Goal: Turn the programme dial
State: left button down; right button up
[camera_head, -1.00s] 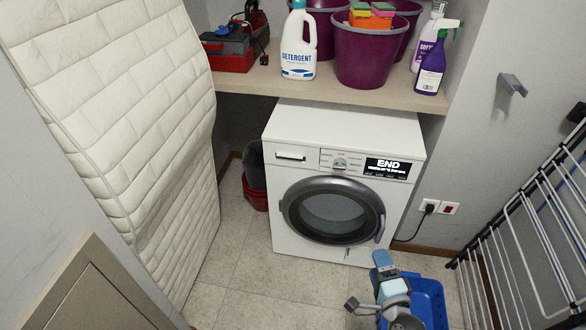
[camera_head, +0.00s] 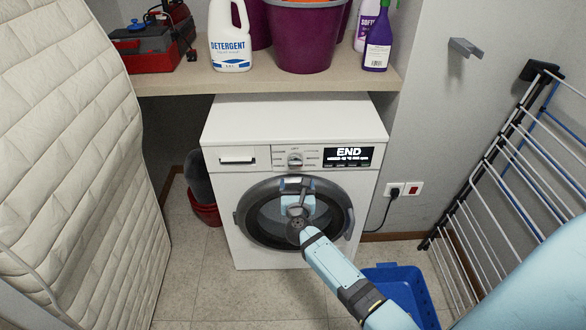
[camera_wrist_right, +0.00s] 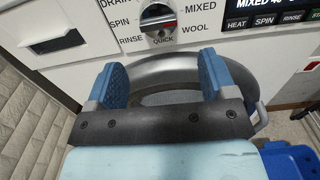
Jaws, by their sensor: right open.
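My right gripper (camera_head: 297,184) is in front of the door, just below the dial. Its two blue fingers (camera_wrist_right: 160,80) are spread apart and empty, below the dial and not touching it. My left gripper is not in view.
A blue basket (camera_head: 408,285) stands on the floor right of my arm. A drying rack (camera_head: 490,190) leans at the right wall, and a quilted mattress (camera_head: 90,190) stands at the left. A shelf (camera_head: 180,80) with detergent (camera_head: 230,40) and a purple bucket (camera_head: 305,35) overhangs the machine.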

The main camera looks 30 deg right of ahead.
aim_at(296, 165)
jog(key=b+x, duration=0.1)
jog(key=x, duration=0.6)
jog(key=shift+w+d+f, duration=0.1)
jog(key=shift+w, duration=0.2)
pick_arm(q)
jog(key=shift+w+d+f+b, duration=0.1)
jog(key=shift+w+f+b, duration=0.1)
jog(key=shift+b, duration=0.1)
pick_arm(e)
jog(key=shift+w+d, duration=0.2)
jog(key=shift+w, duration=0.15)
jog(key=c, duration=0.9)
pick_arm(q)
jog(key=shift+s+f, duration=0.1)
pick_arm(e)
jog(key=shift+o, duration=0.2)
jog(key=shift+n, duration=0.3)
